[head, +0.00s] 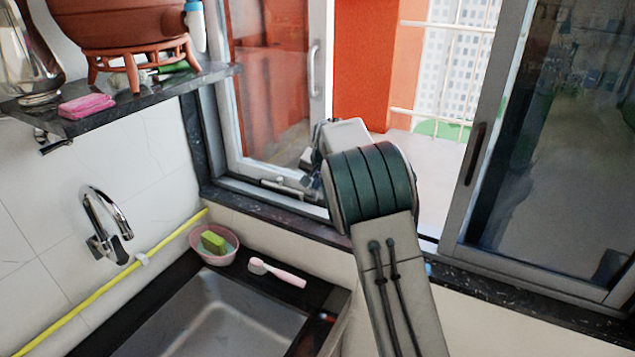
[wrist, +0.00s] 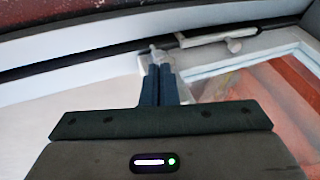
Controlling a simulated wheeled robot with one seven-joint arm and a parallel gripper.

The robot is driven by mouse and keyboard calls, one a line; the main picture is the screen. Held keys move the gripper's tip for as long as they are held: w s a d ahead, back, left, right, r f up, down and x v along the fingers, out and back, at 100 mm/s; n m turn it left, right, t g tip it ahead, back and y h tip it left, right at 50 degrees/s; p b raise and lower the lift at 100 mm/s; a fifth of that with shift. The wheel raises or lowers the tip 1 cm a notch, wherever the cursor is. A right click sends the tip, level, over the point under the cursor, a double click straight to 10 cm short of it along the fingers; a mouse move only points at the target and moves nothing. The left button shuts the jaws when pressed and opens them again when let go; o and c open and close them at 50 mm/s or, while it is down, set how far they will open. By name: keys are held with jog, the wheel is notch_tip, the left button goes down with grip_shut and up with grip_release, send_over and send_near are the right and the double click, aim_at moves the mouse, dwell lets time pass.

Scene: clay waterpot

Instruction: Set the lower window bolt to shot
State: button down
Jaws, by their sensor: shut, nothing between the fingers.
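The lower window bolt (head: 286,187) is a pale grey rod low on the white window frame, just above the sill. In the wrist view the bolt (wrist: 205,38) runs along a dark track and has a small rounded knob (wrist: 233,46). My gripper (wrist: 160,68) is shut and empty, its dark fingers together. The fingertips are beside a small pale fitting (wrist: 150,58), to the left of the knob in the wrist view; whether they touch it I cannot tell. In the head view my gripper (head: 308,176) is by the bolt's right end, partly hidden by my arm.
The white-framed window (head: 270,90) stands at the left and a dark sliding pane (head: 550,150) at the right, with an opening between. Below are a sink (head: 215,315), a pink bowl (head: 214,243) and a brush (head: 278,272). A shelf (head: 150,100) holds a clay pot (head: 125,22).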

notch_tip(320, 180, down, 2)
jog(key=shift+f+b, duration=0.1)
jog(key=shift+b, duration=0.4)
jog(key=shift+s, duration=0.1)
jog(key=shift+d, duration=0.1)
jog(key=d+b+v, duration=0.2)
jog(key=v, duration=1.1)
jog(key=shift+d, duration=0.25)
jog(key=shift+s, duration=0.1)
